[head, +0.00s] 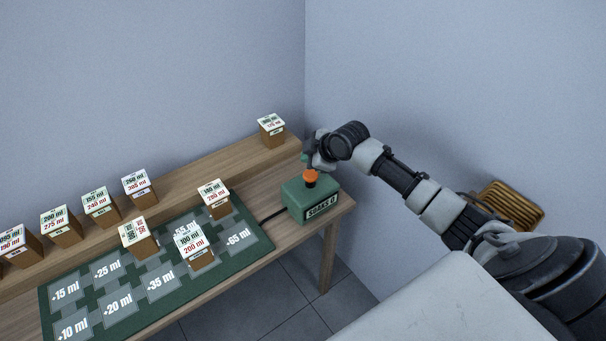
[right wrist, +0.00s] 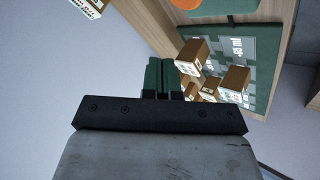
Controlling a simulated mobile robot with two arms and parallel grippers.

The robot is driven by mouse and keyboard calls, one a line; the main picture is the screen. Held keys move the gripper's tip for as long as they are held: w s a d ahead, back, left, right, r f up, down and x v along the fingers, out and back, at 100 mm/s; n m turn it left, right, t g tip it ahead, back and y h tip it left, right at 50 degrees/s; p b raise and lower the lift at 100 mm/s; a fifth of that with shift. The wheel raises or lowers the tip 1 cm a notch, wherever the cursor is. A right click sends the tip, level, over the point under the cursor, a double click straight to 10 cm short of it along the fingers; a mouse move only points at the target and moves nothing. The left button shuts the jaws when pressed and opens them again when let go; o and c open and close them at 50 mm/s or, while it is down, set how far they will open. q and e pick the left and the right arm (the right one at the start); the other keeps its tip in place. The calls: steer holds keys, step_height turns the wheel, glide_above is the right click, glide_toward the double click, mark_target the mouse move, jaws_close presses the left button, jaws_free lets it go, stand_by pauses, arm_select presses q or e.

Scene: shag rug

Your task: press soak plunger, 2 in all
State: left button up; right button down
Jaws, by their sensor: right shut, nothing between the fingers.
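The soak plunger is an orange knob (head: 311,176) on a black stem, on top of a green box (head: 305,203) labelled "SOAKS 0". The box stands at the right end of the wooden table. My right gripper (head: 309,160) is just above and behind the knob in the head view; I cannot tell whether it touches. In the right wrist view its green fingers (right wrist: 164,78) are together and empty. There the orange knob (right wrist: 187,4) and green box (right wrist: 222,7) are cut off at the top edge. My left gripper is not in view.
A green mat (head: 118,318) with ml-marked squares lies left of the box, with several labelled cartons (head: 194,250) on it. More cartons stand on a raised wooden shelf (head: 215,160) behind. A black cable (head: 272,217) runs from the box to the mat. Walls meet behind the table.

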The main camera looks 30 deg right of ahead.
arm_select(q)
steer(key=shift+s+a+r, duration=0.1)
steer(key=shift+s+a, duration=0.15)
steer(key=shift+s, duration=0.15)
arm_select(e)
steer(key=shift+t, duration=0.3)
steer(key=r, duration=0.1)
steer(key=w+d+r, duration=0.1)
steer(key=r, duration=0.2)
steer(key=shift+w+d, duration=0.2)
steer(key=shift+w, duration=0.15)
steer(key=shift+d+f, duration=0.1)
steer(key=shift+f, duration=0.1)
steer(key=b, duration=0.6)
glide_above(310, 175)
step_height(310, 175, down, 7)
steer(key=shift+r, duration=0.15)
arm_select(q)
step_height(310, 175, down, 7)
steer(key=b, duration=0.1)
arm_select(e)
steer(key=shift+f, duration=0.95)
steer(key=shift+f, duration=0.1)
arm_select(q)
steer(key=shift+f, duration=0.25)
arm_select(e)
steer(key=shift+f, duration=0.3)
